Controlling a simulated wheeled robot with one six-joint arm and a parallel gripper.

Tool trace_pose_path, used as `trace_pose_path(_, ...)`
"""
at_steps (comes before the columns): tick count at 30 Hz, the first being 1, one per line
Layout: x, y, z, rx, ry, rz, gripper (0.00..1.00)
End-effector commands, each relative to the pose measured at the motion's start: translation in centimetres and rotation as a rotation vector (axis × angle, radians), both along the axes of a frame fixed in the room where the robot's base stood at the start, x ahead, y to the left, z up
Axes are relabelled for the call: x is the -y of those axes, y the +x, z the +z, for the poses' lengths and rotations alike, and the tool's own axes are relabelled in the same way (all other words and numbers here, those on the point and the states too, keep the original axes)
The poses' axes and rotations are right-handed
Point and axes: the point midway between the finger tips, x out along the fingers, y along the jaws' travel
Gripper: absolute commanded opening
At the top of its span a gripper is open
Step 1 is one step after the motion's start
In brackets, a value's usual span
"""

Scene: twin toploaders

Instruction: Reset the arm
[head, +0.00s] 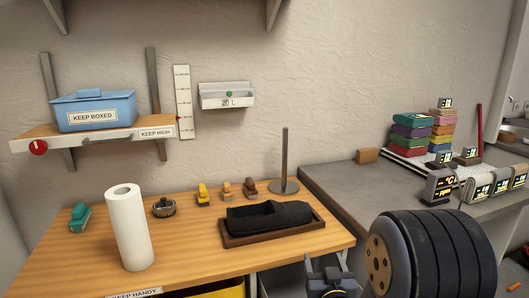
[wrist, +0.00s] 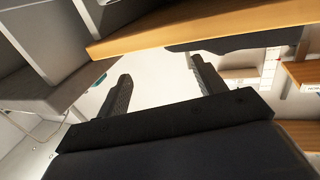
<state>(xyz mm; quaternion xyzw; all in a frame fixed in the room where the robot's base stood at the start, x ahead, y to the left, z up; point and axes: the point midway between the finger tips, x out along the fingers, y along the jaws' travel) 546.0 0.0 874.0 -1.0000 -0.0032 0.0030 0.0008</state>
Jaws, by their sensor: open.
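My gripper (wrist: 161,68) shows in the wrist view, its two dark fingers spread apart with nothing between them. The wrist view is strongly tilted. A wooden board edge (wrist: 190,30) crosses it beyond the fingertips, and a pale surface lies behind them. In the head view a large black ribbed part of my arm fills the lower right, in front of the bench. The fingers cannot be made out in the head view.
A wooden bench (head: 185,248) holds a paper towel roll (head: 128,228), a dark tray (head: 232,240) with a black cloth-like item, and small objects. A blue box (head: 95,112) sits on the wall shelf (head: 30,144). Stacked coloured cases (head: 410,132) and displays stand on the grey counter (head: 350,185).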

Motion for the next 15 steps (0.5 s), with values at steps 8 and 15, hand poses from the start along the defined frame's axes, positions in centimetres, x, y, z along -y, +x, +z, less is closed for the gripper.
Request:
trace_pose_path(8, 0.1, -5.3, 0.3, 0.004, 0.000, 0.000, 0.66)
trace_pose_path(15, 0.1, -9.9, 0.3, 0.004, 0.000, 0.000, 0.66)
